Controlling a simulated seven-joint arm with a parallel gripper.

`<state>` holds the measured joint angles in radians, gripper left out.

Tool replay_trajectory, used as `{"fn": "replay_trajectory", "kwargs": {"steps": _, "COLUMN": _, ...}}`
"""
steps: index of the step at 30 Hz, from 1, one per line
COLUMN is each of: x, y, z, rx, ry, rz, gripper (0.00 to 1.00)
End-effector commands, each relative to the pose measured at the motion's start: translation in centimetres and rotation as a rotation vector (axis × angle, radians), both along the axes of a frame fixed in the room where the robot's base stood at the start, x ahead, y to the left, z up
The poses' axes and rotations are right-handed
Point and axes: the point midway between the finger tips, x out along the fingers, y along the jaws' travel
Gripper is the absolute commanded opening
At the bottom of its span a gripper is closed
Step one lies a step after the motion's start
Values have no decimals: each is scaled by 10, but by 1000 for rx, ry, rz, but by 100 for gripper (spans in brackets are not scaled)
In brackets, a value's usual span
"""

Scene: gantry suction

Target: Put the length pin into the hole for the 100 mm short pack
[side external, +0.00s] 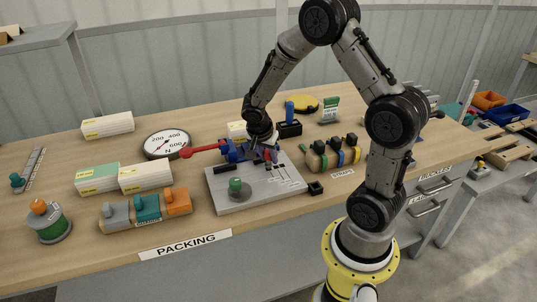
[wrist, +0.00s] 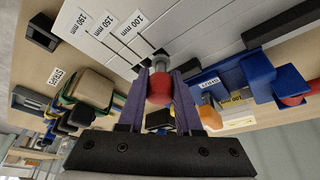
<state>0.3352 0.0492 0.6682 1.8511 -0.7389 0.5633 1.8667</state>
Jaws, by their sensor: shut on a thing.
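The length pin has a red knob (wrist: 160,88) and a grey metal end in the wrist view. My gripper (wrist: 161,76) is shut on the red knob, one purple finger on each side. The pin's metal end is at the grey plate (wrist: 205,22), close to the lower end of the line marked "100 mm" (wrist: 132,27). I cannot tell whether it is in a hole. Lines marked 150 mm and 190 mm lie to the left. In the side view my gripper (side external: 268,154) is low over the back of the plate (side external: 220,200), and the pin is mostly hidden.
A blue clamp with a red lever (side external: 205,148) stands left of my gripper. A green knob (side external: 236,185) stands on the plate. A dial (side external: 167,143) lies behind. Colored strap rolls (side external: 331,155) stand right, and white packs (side external: 146,177) lie left.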

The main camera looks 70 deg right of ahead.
Motion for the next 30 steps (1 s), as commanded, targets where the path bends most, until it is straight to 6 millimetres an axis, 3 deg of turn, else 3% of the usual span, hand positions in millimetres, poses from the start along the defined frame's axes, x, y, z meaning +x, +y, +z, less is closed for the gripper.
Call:
{"fn": "replay_trajectory", "kwargs": {"steps": 15, "x": 0, "y": 0, "z": -12, "rx": 0, "ry": 1, "rz": 1, "gripper": 0}}
{"fn": "replay_trajectory", "kwargs": {"steps": 16, "x": 0, "y": 0, "z": -12, "rx": 0, "ry": 1, "rz": 1, "gripper": 35}}
{"fn": "replay_trajectory", "kwargs": {"steps": 21, "x": 1, "y": 0, "z": -11, "rx": 0, "ry": -1, "rz": 2, "gripper": 66}}
{"fn": "replay_trajectory", "kwargs": {"steps": 30, "x": 3, "y": 0, "z": -11, "rx": 0, "ry": -8, "rz": 4, "gripper": 68}}
